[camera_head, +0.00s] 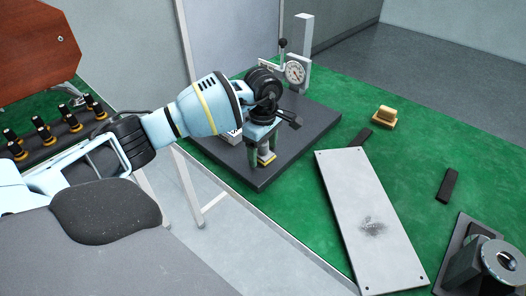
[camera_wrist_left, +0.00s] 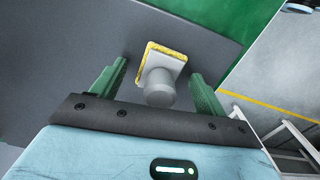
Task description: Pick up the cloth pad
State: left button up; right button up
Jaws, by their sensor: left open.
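The cloth pad (camera_head: 267,161) has a pale square plate with a yellow edge and a grey round knob. It rests on the dark grey mat (camera_head: 312,130) in the head view. In the left wrist view the pad (camera_wrist_left: 160,92) shows its knob toward the camera. My left gripper (camera_head: 262,148) points down over it, its green fingers open on either side of the knob. In the wrist view gaps show between the knob and both fingers of the gripper (camera_wrist_left: 158,74). My right gripper is not in view.
A dial gauge stand (camera_head: 295,73) stands behind my left gripper on the mat. A tan block (camera_head: 384,117), dark bars and a grey plate (camera_head: 362,205) with a dark smudge lie to the right. A rack of black-handled tools (camera_head: 45,130) is at left.

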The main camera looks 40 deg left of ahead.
pick_arm(q)
jog(key=c, duration=1.1)
jog(key=shift+o, duration=0.2)
jog(key=shift+r, duration=0.1)
jog(key=shift+r, duration=0.4)
jog(key=r, duration=0.2)
jog(key=shift+s+d+r, duration=0.15)
jog(key=shift+s+r, duration=0.15)
jog(key=shift+s, duration=0.05)
jog(key=s+d, duration=0.2)
jog(key=s, duration=0.5)
jog(key=s+d+r, duration=0.1)
jog(key=s+d, duration=0.2)
jog(key=s, duration=0.4)
jog(key=shift+d+r+b, duration=0.25)
jog(key=shift+d+b, duration=0.1)
jog(key=shift+b, duration=0.05)
jog(key=shift+s, duration=0.1)
